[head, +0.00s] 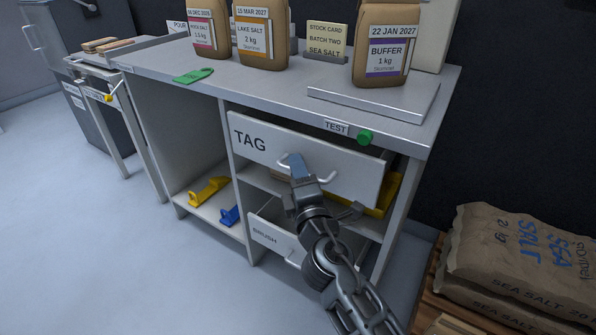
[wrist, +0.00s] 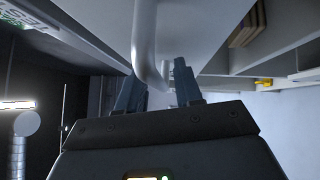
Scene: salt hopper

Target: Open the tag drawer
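The TAG drawer (head: 255,150) is a white front panel below the bench top, with a pale bar handle (head: 328,178). My gripper (head: 297,167) is at the left part of that handle. In the wrist view the handle (wrist: 145,35) runs down between the two fingers of my gripper (wrist: 157,85), closer to the left finger. A gap shows beside the right finger, so the fingers look open around the bar. The drawer front also fills the upper middle of the wrist view (wrist: 200,30). How far out the drawer stands is hard to tell.
A green TEST knob (head: 365,137) is above the drawer. A BRUSH drawer (head: 268,238) is below. Salt sacks (head: 500,255) lie at right.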

